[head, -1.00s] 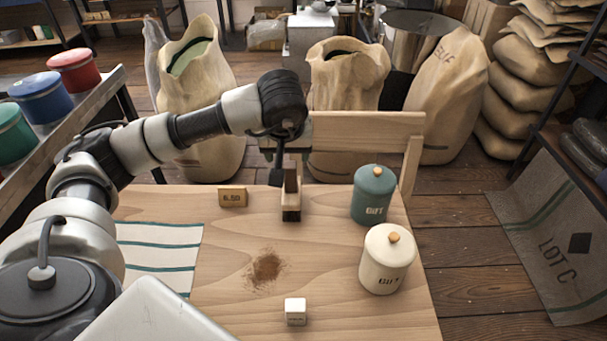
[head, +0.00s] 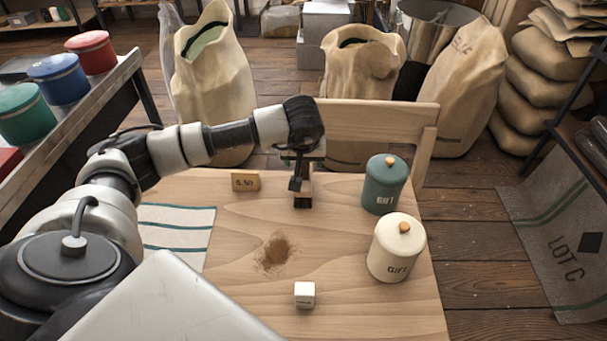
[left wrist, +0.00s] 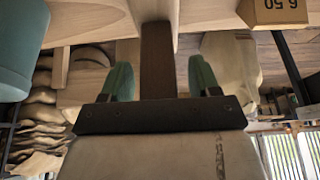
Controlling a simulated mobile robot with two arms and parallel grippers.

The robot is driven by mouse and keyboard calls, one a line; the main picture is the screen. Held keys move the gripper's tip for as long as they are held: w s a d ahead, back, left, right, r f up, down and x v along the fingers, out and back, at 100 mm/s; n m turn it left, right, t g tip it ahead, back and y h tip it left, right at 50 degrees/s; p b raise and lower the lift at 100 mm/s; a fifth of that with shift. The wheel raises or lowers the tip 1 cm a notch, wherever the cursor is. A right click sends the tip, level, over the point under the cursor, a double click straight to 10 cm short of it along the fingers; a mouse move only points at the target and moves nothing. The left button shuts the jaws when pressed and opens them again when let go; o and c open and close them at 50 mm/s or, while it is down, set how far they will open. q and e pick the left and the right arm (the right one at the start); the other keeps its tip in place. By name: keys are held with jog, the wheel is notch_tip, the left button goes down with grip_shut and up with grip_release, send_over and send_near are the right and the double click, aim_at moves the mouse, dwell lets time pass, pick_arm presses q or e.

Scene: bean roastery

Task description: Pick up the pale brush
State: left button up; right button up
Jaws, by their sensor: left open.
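The brush (head: 303,199) is on the wooden table, at the middle of its far part. In the head view its near end shows dark below and paler above, and my left gripper hides the rest. In the left wrist view the brush (left wrist: 157,60) shows as a dark brown block with a pale part beyond it. My left gripper (head: 302,178) is over the brush, pointing down. Its two green fingertips (left wrist: 161,80) stand open on either side of the brush, with a gap on each side. My right gripper is not in view.
A price card (head: 246,181) stands left of the brush. A teal canister (head: 385,187) and a cream canister (head: 396,250) stand to the right. A small white cube (head: 304,294) and a brown powder patch (head: 275,253) are nearer. A striped cloth (head: 178,228) lies left.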

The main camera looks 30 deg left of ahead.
pick_arm(q)
grip_shut()
jog(key=shift+r, duration=0.1)
jog(key=shift+r, duration=0.4)
jog(key=r, duration=0.2)
jog(key=d+r, duration=0.1)
jog(key=shift+r, duration=0.35)
jog(key=d+r+b, duration=0.1)
jog(key=d+r, duration=0.5)
jog(key=d, duration=0.5)
jog(key=s+d+r+m+h+p, duration=0.1)
jog(key=s+m+h+p, duration=0.1)
jog(key=s+m+p, duration=0.4)
jog(key=s+p, duration=0.1)
jog(key=s, duration=0.4)
jog(key=shift+s+d+r+t, duration=0.2)
jog(key=shift+d+t, duration=0.1)
jog(key=shift+d, duration=0.1)
